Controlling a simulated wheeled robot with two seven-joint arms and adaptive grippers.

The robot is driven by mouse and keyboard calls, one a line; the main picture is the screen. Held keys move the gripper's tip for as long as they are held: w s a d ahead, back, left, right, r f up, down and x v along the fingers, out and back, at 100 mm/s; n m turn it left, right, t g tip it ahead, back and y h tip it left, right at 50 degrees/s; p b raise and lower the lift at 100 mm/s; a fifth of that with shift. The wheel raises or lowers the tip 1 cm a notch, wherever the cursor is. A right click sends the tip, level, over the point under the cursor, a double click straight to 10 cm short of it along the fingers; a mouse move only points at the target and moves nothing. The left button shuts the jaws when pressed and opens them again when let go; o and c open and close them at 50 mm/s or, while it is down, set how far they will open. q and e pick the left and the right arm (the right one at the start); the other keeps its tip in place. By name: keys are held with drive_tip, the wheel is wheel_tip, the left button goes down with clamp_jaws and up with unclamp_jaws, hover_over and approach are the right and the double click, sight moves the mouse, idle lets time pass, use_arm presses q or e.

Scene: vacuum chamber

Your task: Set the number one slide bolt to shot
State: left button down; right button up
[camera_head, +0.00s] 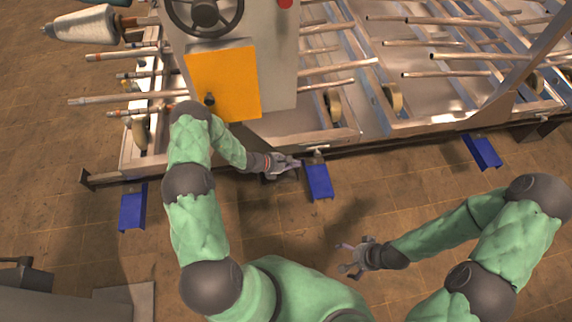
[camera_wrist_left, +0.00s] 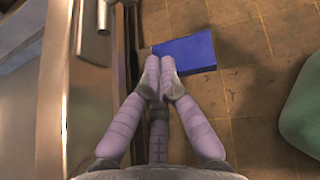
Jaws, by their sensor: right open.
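A small metal fitting (camera_head: 318,155) sits on the dark lower rail above the middle blue block (camera_head: 319,182). It may be a slide bolt, but its number and position are too small to read. My left gripper (camera_head: 297,163) is just left of the fitting, low beside the rail, with a small gap to it. In the left wrist view its two fingers meet at their tips (camera_wrist_left: 159,82), with nothing seen between them, and the blue block (camera_wrist_left: 186,54) lies just beyond. My right gripper (camera_head: 350,260) is open and empty above the floor, away from the rail.
The long dark rail (camera_head: 400,143) runs along the frame's front. Other blue blocks stand at left (camera_head: 132,207) and right (camera_head: 482,151). A cabinet with an orange panel (camera_head: 225,82) and handwheel (camera_head: 204,13) stands behind my left arm. Tiled floor is open in front.

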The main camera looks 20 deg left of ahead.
use_arm(q)
drive_tip(key=shift+w+d+r+b, duration=0.2)
drive_tip(key=shift+w+d+b, duration=0.05)
drive_tip(key=shift+w+d, duration=0.75)
drive_tip(key=shift+w+d+r+b, duration=0.15)
drive_tip(key=shift+w+d+b, duration=0.1)
drive_tip(key=shift+w+d, duration=0.65)
drive_tip(key=d, duration=0.1)
drive_tip(key=w+d, duration=0.1)
drive_tip(key=w+d+b, duration=0.1)
drive_tip(key=d, duration=0.1)
drive_tip(key=shift+w, duration=0.25)
